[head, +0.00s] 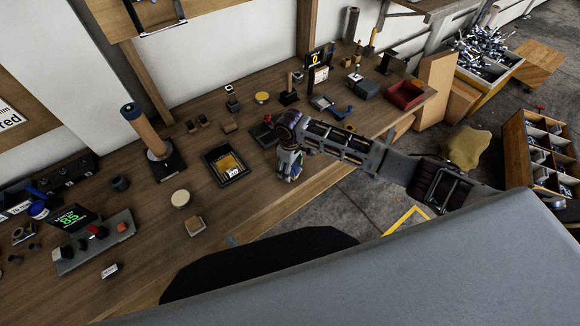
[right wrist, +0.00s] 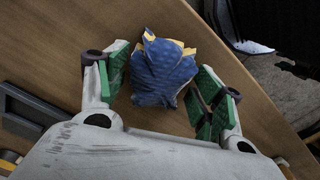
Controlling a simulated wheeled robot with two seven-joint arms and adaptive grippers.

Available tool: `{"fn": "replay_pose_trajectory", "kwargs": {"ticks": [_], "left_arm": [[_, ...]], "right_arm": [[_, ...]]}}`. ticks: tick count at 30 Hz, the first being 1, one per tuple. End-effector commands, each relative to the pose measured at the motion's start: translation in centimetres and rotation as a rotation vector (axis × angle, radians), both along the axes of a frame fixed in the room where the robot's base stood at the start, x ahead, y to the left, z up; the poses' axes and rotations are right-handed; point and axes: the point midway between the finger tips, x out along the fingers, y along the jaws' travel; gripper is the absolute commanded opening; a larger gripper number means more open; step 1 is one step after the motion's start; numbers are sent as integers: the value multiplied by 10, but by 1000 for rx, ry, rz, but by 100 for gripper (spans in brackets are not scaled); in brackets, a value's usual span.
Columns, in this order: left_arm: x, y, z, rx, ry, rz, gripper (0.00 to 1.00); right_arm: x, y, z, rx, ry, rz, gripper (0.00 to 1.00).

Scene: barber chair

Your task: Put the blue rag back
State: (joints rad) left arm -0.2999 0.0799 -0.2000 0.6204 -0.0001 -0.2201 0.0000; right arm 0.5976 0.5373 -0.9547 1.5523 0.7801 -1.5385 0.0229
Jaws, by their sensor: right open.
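The blue rag (right wrist: 165,72) is a crumpled dark-blue cloth with yellow edges. It lies on the wooden workbench (head: 140,255) near its front edge. In the right wrist view my right gripper (right wrist: 158,88) is open, with green-padded fingers on either side of the rag. The left finger is close to the cloth, and I cannot tell if it touches. In the head view my right gripper (head: 289,172) is low over the bench's front part and hides the rag there. My left gripper is not in view.
A dark tray (head: 262,134) lies just left of the right gripper; its edge also shows in the right wrist view (right wrist: 22,112). A black framed tray (head: 225,167) lies farther left. A red bin (head: 404,95) stands at the bench's right end. Small blocks and tools crowd the back.

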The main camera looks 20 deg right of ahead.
Motion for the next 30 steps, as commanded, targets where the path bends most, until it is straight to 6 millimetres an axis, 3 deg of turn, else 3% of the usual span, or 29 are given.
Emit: {"fn": "replay_pose_trajectory", "kwargs": {"ticks": [11,30], "left_arm": [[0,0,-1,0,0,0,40],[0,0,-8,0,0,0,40]], "right_arm": [[1,0,12,1,-1,0,67],[1,0,99,1,-3,0,67]]}}
